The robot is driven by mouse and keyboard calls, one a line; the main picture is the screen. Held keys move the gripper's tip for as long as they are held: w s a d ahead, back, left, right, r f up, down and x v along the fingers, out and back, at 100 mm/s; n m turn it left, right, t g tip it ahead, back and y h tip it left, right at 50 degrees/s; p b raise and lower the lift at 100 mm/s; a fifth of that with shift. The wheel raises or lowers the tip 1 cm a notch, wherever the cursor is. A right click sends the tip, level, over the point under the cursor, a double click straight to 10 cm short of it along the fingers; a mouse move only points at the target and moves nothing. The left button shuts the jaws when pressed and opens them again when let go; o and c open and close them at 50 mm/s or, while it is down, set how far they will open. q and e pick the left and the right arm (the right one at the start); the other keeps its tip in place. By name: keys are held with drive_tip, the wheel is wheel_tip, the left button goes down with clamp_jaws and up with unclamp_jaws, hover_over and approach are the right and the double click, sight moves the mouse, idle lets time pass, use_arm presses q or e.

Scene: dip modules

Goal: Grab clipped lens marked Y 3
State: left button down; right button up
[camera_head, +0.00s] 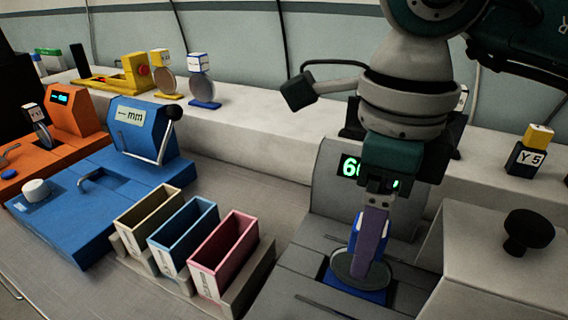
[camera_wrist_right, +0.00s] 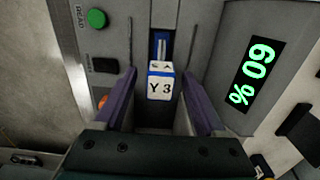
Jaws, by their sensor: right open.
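The clipped lens marked Y 3 sits in the slot of a grey device (camera_head: 305,255). In the wrist view its white and blue block (camera_wrist_right: 160,87) reads Y 3. In the head view its round glass (camera_head: 350,268) and blue base show below my right gripper (camera_head: 372,240), which hides its block. In the wrist view the purple fingers of the right gripper (camera_wrist_right: 159,98) are open, one on each side of the block, with gaps visible. My left gripper is not in view.
The grey device shows a green 60 % display (camera_wrist_right: 250,74). A grey box with a black knob (camera_head: 528,231) stands close on the right. Three slim bins, including a pink one (camera_head: 226,262), stand left. Other clipped lenses, one marked Y 5 (camera_head: 529,158), stand on the back ledge.

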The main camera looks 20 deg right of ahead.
clamp_jaws()
idle(0.5)
